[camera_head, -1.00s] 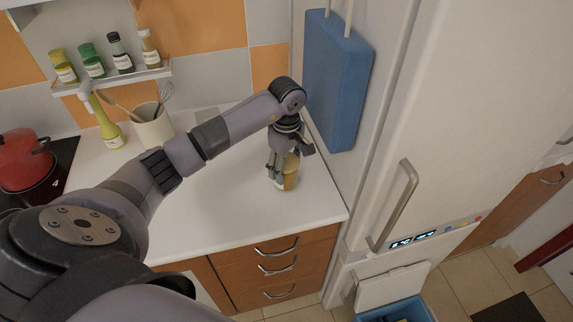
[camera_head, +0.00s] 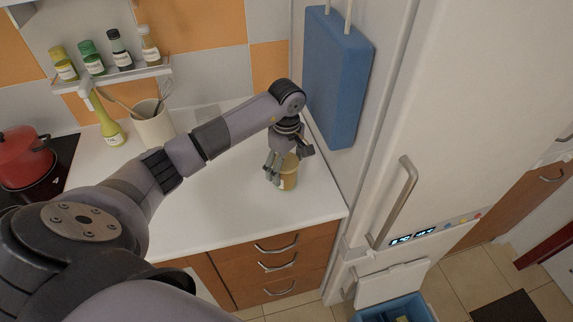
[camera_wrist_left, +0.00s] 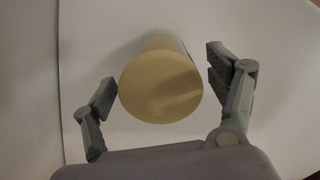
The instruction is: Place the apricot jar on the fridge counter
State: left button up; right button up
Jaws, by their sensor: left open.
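The apricot jar (camera_head: 289,172) stands upright on the white counter (camera_head: 215,207) beside the fridge. Its yellowish round lid (camera_wrist_left: 161,87) shows in the left wrist view, between my two fingers. My left gripper (camera_head: 281,172) is open around the jar, pointing down, and hides part of it in the head view. In the wrist view the right finger is apart from the jar; the left finger is close to its edge, and I cannot tell if it touches. My right gripper is not in view.
The tall white fridge (camera_head: 425,150) and a blue board (camera_head: 336,80) on the wall are close right of the gripper. A utensil pot (camera_head: 153,129), yellow bottle (camera_head: 109,128) and red pot (camera_head: 24,160) stand left. The counter's front middle is clear.

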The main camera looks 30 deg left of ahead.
pick_arm(q)
jog(key=shift+r, duration=0.4)
notch_tip(320, 180, up, 11)
jog(key=b, duration=0.3)
jog(key=shift+f+b, duration=0.15)
jog(key=shift+b, duration=0.2)
jog(key=shift+r, duration=0.4)
